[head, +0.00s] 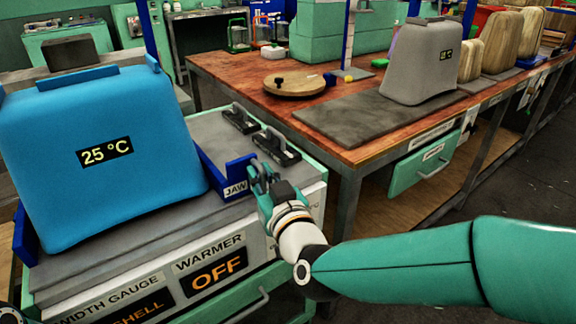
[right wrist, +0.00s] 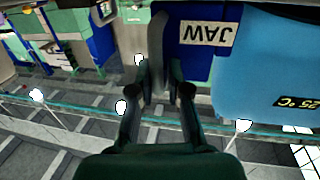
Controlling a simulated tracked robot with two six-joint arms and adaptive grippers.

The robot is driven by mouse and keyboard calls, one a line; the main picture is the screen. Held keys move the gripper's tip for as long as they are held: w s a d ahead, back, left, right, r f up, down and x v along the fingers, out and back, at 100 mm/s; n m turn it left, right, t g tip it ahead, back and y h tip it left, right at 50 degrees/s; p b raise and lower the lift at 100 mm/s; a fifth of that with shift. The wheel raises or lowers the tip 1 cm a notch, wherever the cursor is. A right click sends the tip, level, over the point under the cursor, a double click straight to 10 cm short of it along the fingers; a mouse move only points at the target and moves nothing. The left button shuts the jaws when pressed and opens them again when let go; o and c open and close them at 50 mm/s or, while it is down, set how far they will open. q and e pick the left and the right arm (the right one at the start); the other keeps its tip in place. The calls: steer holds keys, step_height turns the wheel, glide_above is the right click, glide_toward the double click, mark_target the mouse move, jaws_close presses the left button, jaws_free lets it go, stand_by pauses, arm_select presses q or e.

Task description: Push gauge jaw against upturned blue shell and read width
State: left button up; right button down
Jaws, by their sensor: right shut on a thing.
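The blue shell (head: 105,165) stands upturned on the gauge bed, its tag reading 25 °C; it also shows in the right wrist view (right wrist: 275,65). The dark blue gauge jaw (head: 222,172), labelled JAW, is at the shell's right side and shows in the right wrist view (right wrist: 198,60). They look touching or nearly so; I cannot tell which. My right gripper (head: 262,180) is shut on the jaw's grey handle (right wrist: 156,40). The WIDTH GAUGE display (head: 140,308) is cut off at the bottom edge, showing SHELL but no width.
The warmer display (head: 217,272) reads OFF. Two black toggle clamps (head: 275,147) sit behind the jaw. A wooden bench (head: 230,72) to the right holds a grey shell (head: 420,65) on a dark mat (head: 350,118), a round wooden board (head: 294,85) and several wooden forms.

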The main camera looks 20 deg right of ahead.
steer(key=shift+s+a+r, duration=0.15)
steer(key=shift+a+r, duration=0.05)
steer(key=shift+a, duration=0.25)
steer(key=c, duration=1.2)
jaws_free()
steer(key=shift+f, duration=0.1)
steer(key=s+d, duration=0.1)
steer(key=s, duration=0.6)
steer(key=shift+s, duration=0.2)
steer(key=shift+d, duration=0.1)
